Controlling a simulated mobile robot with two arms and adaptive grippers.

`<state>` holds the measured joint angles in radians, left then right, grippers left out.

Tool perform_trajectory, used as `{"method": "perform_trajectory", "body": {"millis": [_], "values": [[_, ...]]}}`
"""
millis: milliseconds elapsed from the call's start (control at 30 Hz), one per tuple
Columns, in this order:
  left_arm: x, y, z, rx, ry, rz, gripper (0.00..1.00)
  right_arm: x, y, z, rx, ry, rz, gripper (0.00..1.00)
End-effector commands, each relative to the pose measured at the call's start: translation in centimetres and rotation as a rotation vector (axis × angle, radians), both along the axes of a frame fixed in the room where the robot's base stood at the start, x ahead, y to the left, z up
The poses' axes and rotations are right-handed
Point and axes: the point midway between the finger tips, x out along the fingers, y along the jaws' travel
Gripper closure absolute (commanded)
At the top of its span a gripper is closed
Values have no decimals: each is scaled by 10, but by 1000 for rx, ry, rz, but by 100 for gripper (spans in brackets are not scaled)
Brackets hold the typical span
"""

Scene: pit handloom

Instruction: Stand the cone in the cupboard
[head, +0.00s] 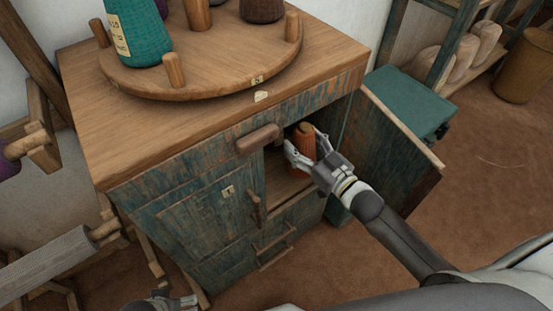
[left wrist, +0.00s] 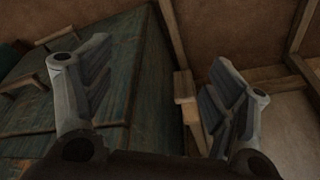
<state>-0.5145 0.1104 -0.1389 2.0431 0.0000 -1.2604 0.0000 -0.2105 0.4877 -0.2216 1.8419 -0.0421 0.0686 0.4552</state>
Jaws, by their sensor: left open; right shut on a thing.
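The cone (head: 304,137), orange-brown with a paler top, is held roughly upright at the cupboard's opening. My right gripper (head: 305,150) is shut on it, one finger on each side; whether its base touches the shelf (head: 283,183) I cannot tell. The cupboard (head: 185,227) is a worn blue-green wooden cabinet, and its right door (head: 388,150) stands open. The inside is dark and partly hidden by the gripper and cone. My left gripper (head: 163,302) is low at the bottom edge of the head view; in the left wrist view (left wrist: 158,85) its fingers are apart and empty.
On the cupboard's top, a round wooden tray (head: 215,78) with pegs carries a teal cone (head: 140,30) and brown ones.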

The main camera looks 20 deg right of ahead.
Motion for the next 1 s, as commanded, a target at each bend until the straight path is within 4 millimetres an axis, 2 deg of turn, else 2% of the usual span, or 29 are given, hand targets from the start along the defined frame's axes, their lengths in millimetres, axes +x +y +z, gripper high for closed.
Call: {"method": "perform_trajectory", "body": {"millis": [100, 400, 500, 767, 900, 1000], "values": [[1, 1, 20, -1, -15, 2, 21, 21, 14, -13, 2, -3, -1, 68], [-7, 3, 73, -2, -42, 5, 21, 42, 29, -48, 2, -2, -1, 68], [-11, 3, 83, -2, -47, 7, 21, 48, 34, -57, 2, -2, 0, 68], [-15, 4, 94, -2, -52, 8, 21, 56, 40, -68, 1, -2, 0, 68], [-16, 4, 86, -1, -52, 8, 21, 57, 40, -92, 2, 2, -1, 68], [-16, 4, 84, -1, -52, 8, 21, 56, 40, -99, 1, -1, -1, 68]]}}
